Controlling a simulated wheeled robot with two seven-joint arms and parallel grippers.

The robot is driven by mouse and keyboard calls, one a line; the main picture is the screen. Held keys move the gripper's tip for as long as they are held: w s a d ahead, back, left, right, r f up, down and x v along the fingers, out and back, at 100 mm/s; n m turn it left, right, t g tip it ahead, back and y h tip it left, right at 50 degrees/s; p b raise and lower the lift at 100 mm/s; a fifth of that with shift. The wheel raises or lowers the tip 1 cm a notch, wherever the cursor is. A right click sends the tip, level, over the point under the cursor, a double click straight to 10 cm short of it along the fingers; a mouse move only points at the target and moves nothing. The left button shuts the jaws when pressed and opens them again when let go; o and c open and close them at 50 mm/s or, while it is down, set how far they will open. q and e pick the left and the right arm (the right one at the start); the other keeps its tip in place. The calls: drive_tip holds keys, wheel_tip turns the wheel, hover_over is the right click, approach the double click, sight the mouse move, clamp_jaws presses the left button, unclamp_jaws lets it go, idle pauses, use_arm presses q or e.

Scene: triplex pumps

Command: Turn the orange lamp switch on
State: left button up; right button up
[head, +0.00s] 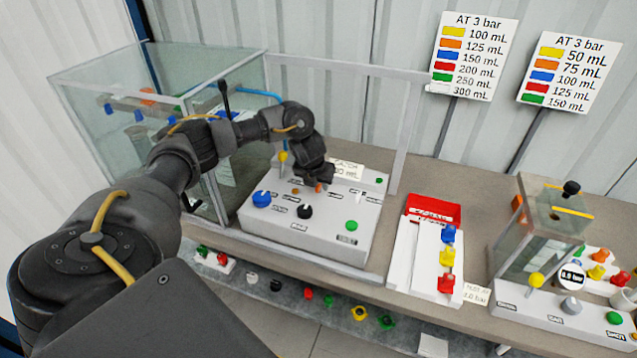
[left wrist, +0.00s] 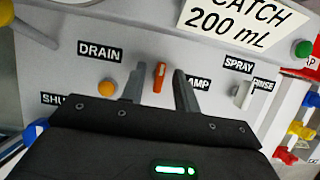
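The orange lamp switch (left wrist: 158,77) is a small upright toggle on the white control panel (head: 265,229). In the left wrist view it shows between my two dark fingertips, with a gap on each side. The label beside it reads "AMP", its first letter hidden by a finger. In the head view the switch (head: 318,187) shows just below my left gripper (head: 321,177). My left gripper (left wrist: 158,88) is open, pointing at the panel; I cannot tell exactly how deep the fingertips reach around the switch. My right gripper is not in view.
An orange drain knob (left wrist: 107,87) and a white spray/rinse switch (left wrist: 242,94) flank the lamp switch. The panel also has a blue knob (head: 261,199), a black knob (head: 305,211) and green buttons. A glass tank (head: 100,105) stands left, a red-and-white tray (head: 432,210) right.

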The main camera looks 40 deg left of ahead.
use_arm(q)
clamp_jaws()
drive_tip(key=shift+f+m+b, duration=0.15)
drive_tip(key=shift+m+b, duration=0.25)
drive_tip(key=shift+b, duration=0.3)
drive_tip(key=m+h+b, duration=0.1)
drive_tip(key=m+b, duration=0.3)
drive_tip(key=shift+w+a+h, duration=0.1)
drive_tip(key=shift+h, duration=0.3)
drive_tip(key=m+h+b, duration=0.1)
drive_tip(key=m+b, duration=0.1)
drive_tip(key=m, duration=0.1)
drive_tip(key=shift+b, duration=0.3)
drive_tip(key=shift+a+r+m+g+h+b, duration=0.15)
drive_tip(key=shift+m+h+b, duration=0.2)
drive_tip(key=shift+m, duration=0.65)
drive_tip(key=shift+d+r+m+g+h+b, duration=0.15)
drive_tip(key=shift+m+h, duration=0.3)
drive_tip(key=shift+m, duration=0.55)
drive_tip(key=shift+a+f, duration=0.1)
